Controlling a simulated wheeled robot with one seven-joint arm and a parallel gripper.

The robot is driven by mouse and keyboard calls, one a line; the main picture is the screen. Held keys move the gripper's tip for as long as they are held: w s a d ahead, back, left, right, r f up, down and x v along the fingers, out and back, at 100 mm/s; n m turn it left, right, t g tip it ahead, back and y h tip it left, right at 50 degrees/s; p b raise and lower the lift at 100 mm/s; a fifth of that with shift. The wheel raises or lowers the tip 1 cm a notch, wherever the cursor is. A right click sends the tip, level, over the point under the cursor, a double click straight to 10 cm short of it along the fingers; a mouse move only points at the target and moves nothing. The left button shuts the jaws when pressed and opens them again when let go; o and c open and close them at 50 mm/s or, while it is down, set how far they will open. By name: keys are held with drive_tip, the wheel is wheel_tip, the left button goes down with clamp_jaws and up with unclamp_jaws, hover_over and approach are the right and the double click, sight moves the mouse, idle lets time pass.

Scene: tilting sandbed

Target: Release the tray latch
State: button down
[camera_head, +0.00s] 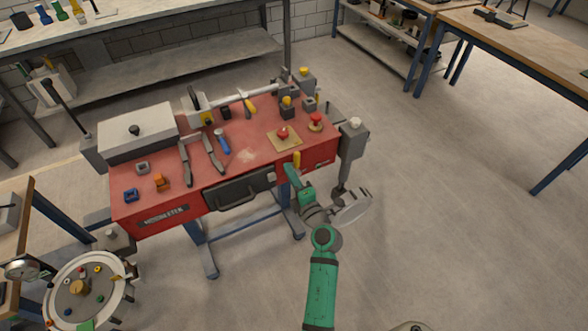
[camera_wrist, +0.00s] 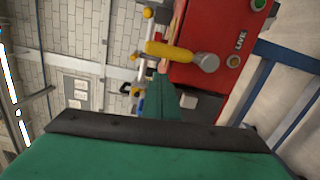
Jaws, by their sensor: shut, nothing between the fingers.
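A lever with a yellow grip (camera_head: 296,159) is on the front of the red bench (camera_head: 322,156), right of the dark drawer handle (camera_head: 238,190). No part is labelled as the tray latch. In the wrist view the yellow grip (camera_wrist: 168,51) lies nearly level and joins a grey round pivot (camera_wrist: 207,62) on the red panel. My green gripper (camera_head: 290,171) is shut and empty, just below the grip in the head view. In the wrist view its narrow tip (camera_wrist: 165,82) points at the grip's underside; I cannot tell whether they touch.
The bench top holds pliers (camera_head: 213,153), a red button on a plate (camera_head: 283,134), another red button (camera_head: 316,121) and a grey box (camera_head: 139,131). A grey post unit (camera_head: 352,145) stands at the right end. The floor at right is clear.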

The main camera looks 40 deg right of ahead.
drive_tip(key=a+v, duration=0.1)
drive_tip(key=v, duration=0.9)
drive_tip(key=shift+a, duration=0.45)
drive_tip(key=shift+w, duration=0.1)
